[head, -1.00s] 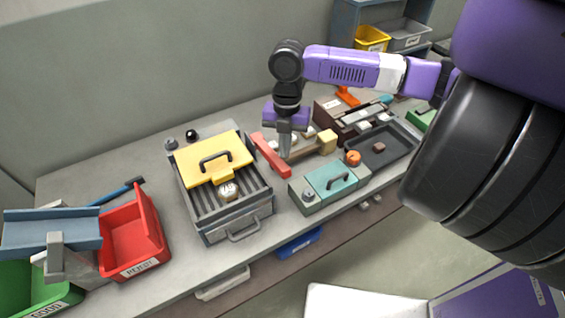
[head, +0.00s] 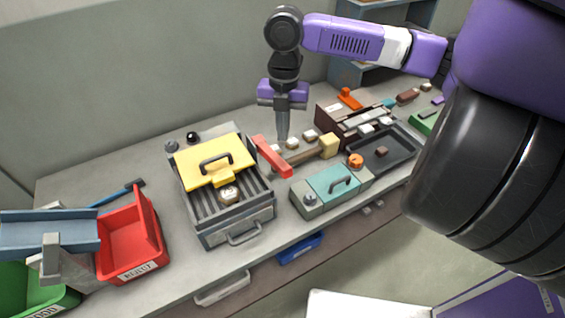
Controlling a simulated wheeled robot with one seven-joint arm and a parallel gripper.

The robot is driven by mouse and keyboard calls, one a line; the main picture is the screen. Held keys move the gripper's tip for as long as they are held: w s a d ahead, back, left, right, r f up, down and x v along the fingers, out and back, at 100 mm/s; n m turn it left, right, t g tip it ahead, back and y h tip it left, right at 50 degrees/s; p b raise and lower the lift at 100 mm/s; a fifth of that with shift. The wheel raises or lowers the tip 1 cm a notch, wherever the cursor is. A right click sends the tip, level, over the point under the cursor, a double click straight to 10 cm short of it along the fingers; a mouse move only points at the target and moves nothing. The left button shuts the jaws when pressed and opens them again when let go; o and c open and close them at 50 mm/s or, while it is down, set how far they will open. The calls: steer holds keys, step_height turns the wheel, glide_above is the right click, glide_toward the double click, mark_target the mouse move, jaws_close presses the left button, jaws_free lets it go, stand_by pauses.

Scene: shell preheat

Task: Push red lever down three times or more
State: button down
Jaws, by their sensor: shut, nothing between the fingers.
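The red lever (head: 272,157) is a flat red bar on the bench, just right of the grill box with the yellow lid. It slants from upper left to lower right. My gripper (head: 283,139) points down, its fingers shut with nothing between them. Its tip appears just behind and to the right of the lever's middle, above a row of small pale blocks. Whether the tip touches the lever cannot be told from this view.
The grill box (head: 237,212) with its yellow lid (head: 213,163) stands left of the lever. A teal-lidded box (head: 333,187) is in front right, a dark tray (head: 385,147) further right. A red bin (head: 129,234) stands at the left.

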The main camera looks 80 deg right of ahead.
steer(key=w+r+n+b, duration=0.2)
steer(key=w+b, duration=0.1)
steer(key=w, duration=0.1)
step_height(320, 180, up, 7)
steer(key=n+g+y+b, duration=0.1)
steer(key=n+g+b, duration=0.1)
steer(key=n, duration=0.4)
glide_above(282, 166)
steer(key=w+d, duration=0.3)
steer(key=shift+s+d+f, duration=0.1)
steer(key=shift+f, duration=0.15)
steer(key=x, duration=0.7)
steer(key=b+x, duration=0.1)
steer(key=x, duration=0.5)
steer(key=shift+s+a+f+b, duration=0.1)
steer(key=shift+a+f+b, duration=0.2)
steer(key=shift+f, duration=0.05)
